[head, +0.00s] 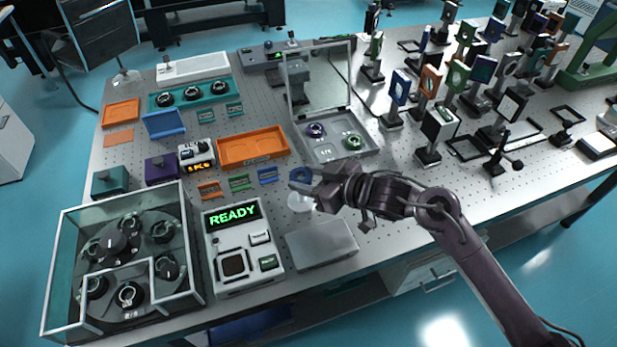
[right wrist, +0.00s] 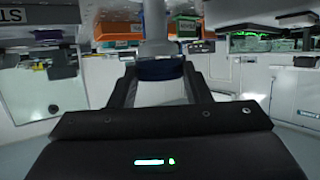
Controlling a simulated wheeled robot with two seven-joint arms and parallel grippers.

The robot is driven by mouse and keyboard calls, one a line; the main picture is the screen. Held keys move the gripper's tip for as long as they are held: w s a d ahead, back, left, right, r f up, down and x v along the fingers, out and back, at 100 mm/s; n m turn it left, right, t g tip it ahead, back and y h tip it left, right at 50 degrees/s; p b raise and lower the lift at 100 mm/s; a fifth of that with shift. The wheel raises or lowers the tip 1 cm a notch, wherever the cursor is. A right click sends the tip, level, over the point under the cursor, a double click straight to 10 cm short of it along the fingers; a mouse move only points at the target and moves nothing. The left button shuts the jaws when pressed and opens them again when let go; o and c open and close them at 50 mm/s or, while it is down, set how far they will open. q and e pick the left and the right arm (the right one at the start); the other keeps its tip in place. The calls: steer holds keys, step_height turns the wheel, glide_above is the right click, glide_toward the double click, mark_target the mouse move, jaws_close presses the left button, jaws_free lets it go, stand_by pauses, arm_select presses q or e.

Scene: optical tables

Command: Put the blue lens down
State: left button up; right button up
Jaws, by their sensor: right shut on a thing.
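The blue lens (head: 301,175) is a small blue ring at the tip of my right gripper (head: 312,184). The gripper is shut on it and holds it just above a small white round stand (head: 299,202). I cannot tell whether lens and stand touch. In the right wrist view a dark blue rim (right wrist: 160,69) sits between the two fingers, against a pale post (right wrist: 155,28). Part of the lens and stand is hidden by the gripper. My left gripper is not in view.
Left of the stand is a white device reading READY (head: 233,213). A grey box (head: 321,243) lies in front. An orange tray (head: 253,147) and an open case (head: 358,146) with two lenses stand behind. Mounted optics crowd the right; a glass-walled carousel (head: 62,262) is at left.

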steer(key=shift+f, duration=0.15)
steer(key=o, duration=1)
steer(key=shift+o, duration=0.2)
steer(key=shift+r, duration=0.25)
steer(key=v, duration=1.2)
steer(key=shift+b, duration=0.35)
steer(key=shift+f, duration=0.2)
